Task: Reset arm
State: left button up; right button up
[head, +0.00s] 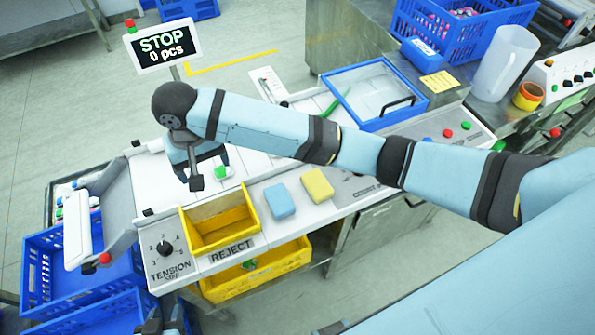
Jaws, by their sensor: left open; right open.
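My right arm reaches across the picture from the right, over the white machine top (318,212). My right gripper (196,176) points down above that top, behind the yellow reject bin (216,227). It is open, and I see nothing held in it. A green piece (222,172) shows right beside it; whether they touch I cannot tell. My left gripper (165,322) is only partly in view at the bottom left edge, low near the blue crates. It is open; most of the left arm is out of the picture.
A blue block (279,201) and a yellow block (317,185) lie right of the reject bin. The tension knob (164,248) is left of it. A screen (162,46) reads STOP, 0 pcs. A blue-framed clear lid (374,94) lies behind my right arm. Blue crates (40,262) stand lower left.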

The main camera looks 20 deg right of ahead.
jog(key=shift+r, duration=0.6)
jog(key=s+d+f+n+t+y, duration=0.1)
jog(key=s+d+f+y, duration=0.4)
jog(key=s, duration=0.5)
jog(key=s+d+f+t+h, duration=0.1)
jog(key=s+d+f+h, duration=0.1)
jog(key=s+d, duration=0.7)
jog(key=s+d+f+t+h, duration=0.25)
jog(key=s+d, duration=0.35)
jog(key=d, duration=0.6)
jog(key=w+a+f+t+y, duration=0.1)
jog(key=w+a+f+t, duration=0.1)
jog(key=f, duration=0.2)
jog(key=w+a+f+n+t, duration=0.1)
jog(key=a+f+t, duration=0.1)
jog(key=f, duration=0.2)
jog(key=w+a+f+t+y, duration=0.1)
jog(key=w+a+f+t, duration=0.1)
jog(key=f, duration=0.2)
jog(key=shift+w+a+f+y, duration=0.15)
jog(key=shift+w+f+y, duration=0.15)
jog(key=shift+f+y, duration=0.05)
